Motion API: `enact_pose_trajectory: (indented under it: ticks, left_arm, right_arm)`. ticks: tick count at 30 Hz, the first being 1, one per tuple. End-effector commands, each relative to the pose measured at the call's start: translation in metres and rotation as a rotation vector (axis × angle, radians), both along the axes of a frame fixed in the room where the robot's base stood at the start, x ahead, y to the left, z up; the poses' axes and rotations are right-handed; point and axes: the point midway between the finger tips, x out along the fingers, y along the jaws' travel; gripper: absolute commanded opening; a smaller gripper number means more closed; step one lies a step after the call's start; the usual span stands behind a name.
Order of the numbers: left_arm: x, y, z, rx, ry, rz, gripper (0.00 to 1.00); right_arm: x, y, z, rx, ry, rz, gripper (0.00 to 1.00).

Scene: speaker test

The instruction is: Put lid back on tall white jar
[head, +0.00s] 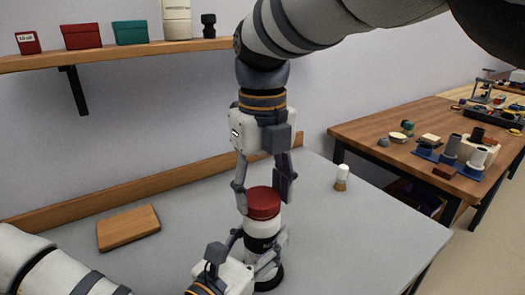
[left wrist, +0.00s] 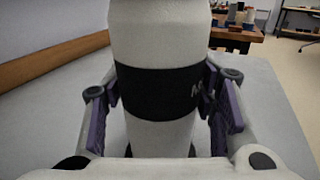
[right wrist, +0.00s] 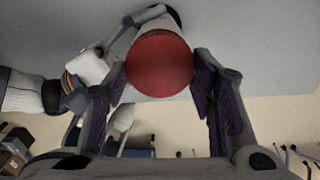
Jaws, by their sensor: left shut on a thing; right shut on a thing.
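The tall white jar (head: 262,226) stands upright on the grey table, with a black band around its middle. Its band also shows close up in the left wrist view (left wrist: 158,92). The red lid (head: 263,203) sits at the jar's top with no gap that I can see; its round top fills the middle of the right wrist view (right wrist: 160,66). My left gripper (head: 256,248) is shut on the jar's body from the front, a finger on each side. My right gripper (head: 264,198) reaches down from above and is shut on the lid. The rim under the lid is hidden.
A wooden board (head: 128,228) lies at the left of the grey table (head: 335,240). A small white-topped bottle (head: 342,178) stands to the right. A shelf (head: 120,54) with boxes hangs behind. A cluttered wooden table (head: 400,125) is at right.

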Motion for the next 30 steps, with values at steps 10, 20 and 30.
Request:
enact_pose_trajectory:
  ticks: [10, 20, 30]
  left_arm:
    - [-0.002, -0.002, -0.001, 0.002, 0.003, -0.007, 0.0]
    - [-0.002, -0.002, -0.002, 0.001, 0.004, -0.007, 0.0]
    - [-0.002, -0.002, -0.002, 0.002, 0.005, -0.007, 0.0]
  right_arm:
    - [0.001, 0.0, 0.001, 0.002, -0.006, 0.002, 0.71]
    - [0.002, 0.0, 0.023, 0.002, -0.006, 0.003, 0.71]
    - [0.001, 0.0, 0.047, -0.001, -0.005, 0.005, 0.71]
